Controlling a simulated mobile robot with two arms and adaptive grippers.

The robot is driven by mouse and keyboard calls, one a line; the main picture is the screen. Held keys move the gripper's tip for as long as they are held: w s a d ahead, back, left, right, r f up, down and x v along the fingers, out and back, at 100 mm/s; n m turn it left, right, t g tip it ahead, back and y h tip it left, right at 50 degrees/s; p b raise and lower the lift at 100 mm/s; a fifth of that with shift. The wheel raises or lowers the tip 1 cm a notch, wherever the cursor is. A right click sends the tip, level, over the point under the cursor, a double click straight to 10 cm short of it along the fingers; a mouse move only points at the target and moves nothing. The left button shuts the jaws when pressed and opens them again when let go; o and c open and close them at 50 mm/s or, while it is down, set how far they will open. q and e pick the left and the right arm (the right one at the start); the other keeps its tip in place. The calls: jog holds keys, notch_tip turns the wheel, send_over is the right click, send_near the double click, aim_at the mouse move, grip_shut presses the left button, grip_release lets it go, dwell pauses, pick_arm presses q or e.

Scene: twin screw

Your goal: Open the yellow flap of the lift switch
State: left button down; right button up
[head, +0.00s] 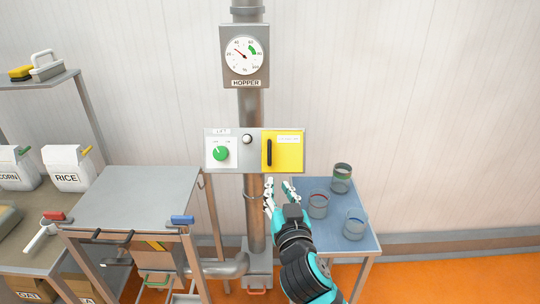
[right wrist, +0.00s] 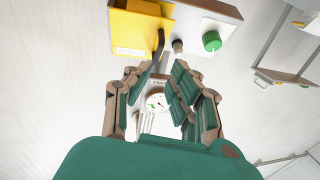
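The yellow flap (head: 287,150) is on the right part of a grey switch panel (head: 244,166) on a metal column. It has a black vertical handle (head: 269,152) near its left edge and looks shut in the head view. My right gripper (head: 279,183) is open and empty, just below the flap. In the right wrist view the flap (right wrist: 140,28) is at the top, and the dark handle (right wrist: 159,42) lies just beyond the open fingers (right wrist: 155,75). The fingers appear apart from the handle. My left gripper is not in view.
A green knob (head: 221,153) and a round button (head: 247,139) sit left of the flap. A gauge (head: 244,56) is above. A blue-topped table (head: 337,239) with several jars stands at the right. A grey-topped stand (head: 140,190) is at the left.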

aim_at(270, 161)
jog(key=w+p, duration=0.1)
jog(key=w, duration=0.3)
jog(key=w+a+p, duration=0.1)
jog(key=w, duration=0.3)
jog(key=w+a, duration=0.1)
jog(key=w, duration=0.3)
jog(key=shift+w+a+p, duration=0.1)
jog(key=shift+w+p, duration=0.2)
jog(key=shift+p, duration=0.1)
grip_shut()
